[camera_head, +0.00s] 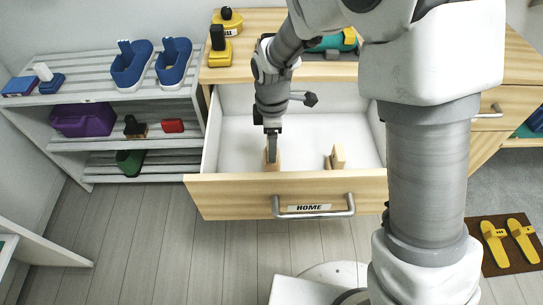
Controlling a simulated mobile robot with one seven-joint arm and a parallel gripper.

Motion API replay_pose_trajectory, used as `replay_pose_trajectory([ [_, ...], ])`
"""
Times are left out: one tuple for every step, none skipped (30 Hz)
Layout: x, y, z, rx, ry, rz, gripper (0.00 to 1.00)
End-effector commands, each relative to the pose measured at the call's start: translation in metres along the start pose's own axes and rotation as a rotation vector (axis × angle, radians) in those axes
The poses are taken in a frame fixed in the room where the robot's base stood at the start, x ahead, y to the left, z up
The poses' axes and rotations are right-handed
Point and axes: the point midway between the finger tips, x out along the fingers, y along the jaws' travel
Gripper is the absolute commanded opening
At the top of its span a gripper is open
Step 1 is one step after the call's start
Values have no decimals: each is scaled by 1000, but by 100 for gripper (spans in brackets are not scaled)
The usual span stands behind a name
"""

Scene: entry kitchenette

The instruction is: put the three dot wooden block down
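The drawer (235,196) labelled HOME is pulled open, with a white inside. My gripper (272,152) points down into its left part, close behind the drawer front. It is shut on a light wooden block (268,164), whose lower end is near the drawer floor; I cannot tell whether it touches. One finger covers part of the block. Two more wooden pieces, a taller one (339,156) and a smaller one (328,162), stand close together in the right part of the drawer. No dots can be made out on any block.
The drawer floor (308,140) between the blocks is clear. The drawer front has a metal handle (315,212). Yellow and black items (220,50) and a teal item (330,43) are on the countertop. A slatted shoe rack (95,95) stands at left.

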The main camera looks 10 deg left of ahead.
Motion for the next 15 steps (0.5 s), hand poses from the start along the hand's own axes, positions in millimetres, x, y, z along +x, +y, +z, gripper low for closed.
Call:
replay_pose_trajectory([
  [2, -2, -2, 0, 0, 1, 0],
  [3, -3, -3, 1, 0, 1, 0],
  [5, -3, -3, 1, 0, 0, 0],
  [7, -4, -4, 2, -1, 0, 0],
  [10, -4, -4, 1, -1, -1, 0],
  [16, -4, -4, 1, -1, -1, 0],
  [21, -4, -4, 1, -1, -1, 0],
  [26, -4, -4, 0, -1, -2, 0],
  [33, -4, -3, 1, -1, -3, 0],
  [37, -4, -3, 2, -1, -3, 0],
  [41, -4, -3, 3, -1, -2, 0],
  [44, -4, -3, 2, -1, -1, 0],
  [44, -3, -3, 2, 0, 0, 0],
  [44, -3, -3, 2, 0, 0, 0],
  [43, -3, -3, 2, 0, 1, 0],
])
